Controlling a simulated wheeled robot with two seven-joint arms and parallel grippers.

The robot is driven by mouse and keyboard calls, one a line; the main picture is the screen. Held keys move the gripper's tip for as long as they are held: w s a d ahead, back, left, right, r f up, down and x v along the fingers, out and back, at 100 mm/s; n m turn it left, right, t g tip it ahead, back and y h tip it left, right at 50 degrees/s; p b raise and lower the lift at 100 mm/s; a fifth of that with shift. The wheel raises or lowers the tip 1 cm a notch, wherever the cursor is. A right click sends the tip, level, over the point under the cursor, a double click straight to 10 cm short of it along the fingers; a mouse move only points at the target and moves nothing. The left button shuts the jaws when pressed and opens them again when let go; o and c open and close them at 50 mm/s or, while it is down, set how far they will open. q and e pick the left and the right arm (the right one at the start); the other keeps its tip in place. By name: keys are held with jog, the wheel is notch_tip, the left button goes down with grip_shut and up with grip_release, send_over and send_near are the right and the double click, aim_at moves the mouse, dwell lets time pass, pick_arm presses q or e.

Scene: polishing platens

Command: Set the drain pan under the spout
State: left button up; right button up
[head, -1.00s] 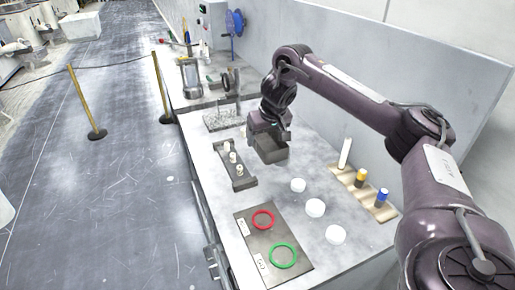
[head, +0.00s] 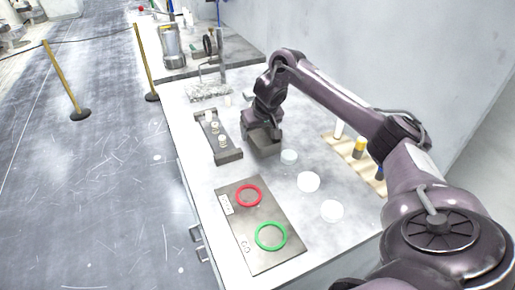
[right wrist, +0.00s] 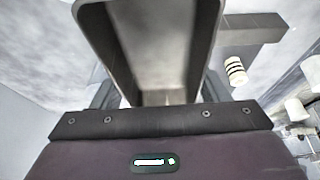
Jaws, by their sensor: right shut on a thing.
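The drain pan is an open grey rectangular pan (head: 265,144), low over or on the bench, right of the dark rack. My right gripper (head: 262,126) is shut on its near wall. In the right wrist view the pan (right wrist: 155,50) fills the upper middle and looks empty inside. I cannot tell if its base touches the bench. A metal canister (head: 171,46) stands on the far bench; a spout on it is too small to make out. My left gripper is not in view.
A dark rack (head: 232,157) with white pieces stands left of the pan. White discs (head: 308,182) lie to its right and nearer. A dark mat (head: 259,263) carries red and green rings. A wire stand (head: 209,88) is behind. A wooden holder (head: 350,161) stands right.

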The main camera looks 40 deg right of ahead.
aim_at(258, 140)
jog(key=shift+f, duration=0.15)
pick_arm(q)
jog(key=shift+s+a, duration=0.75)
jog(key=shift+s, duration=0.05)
pick_arm(e)
jog(key=shift+a+f, duration=0.1)
jog(key=shift+f, duration=1.9)
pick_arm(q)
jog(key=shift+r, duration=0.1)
pick_arm(e)
jog(key=shift+f, duration=0.1)
jog(key=o, duration=1)
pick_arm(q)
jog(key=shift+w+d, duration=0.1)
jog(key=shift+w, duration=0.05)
pick_arm(e)
jog(key=shift+o, duration=0.3)
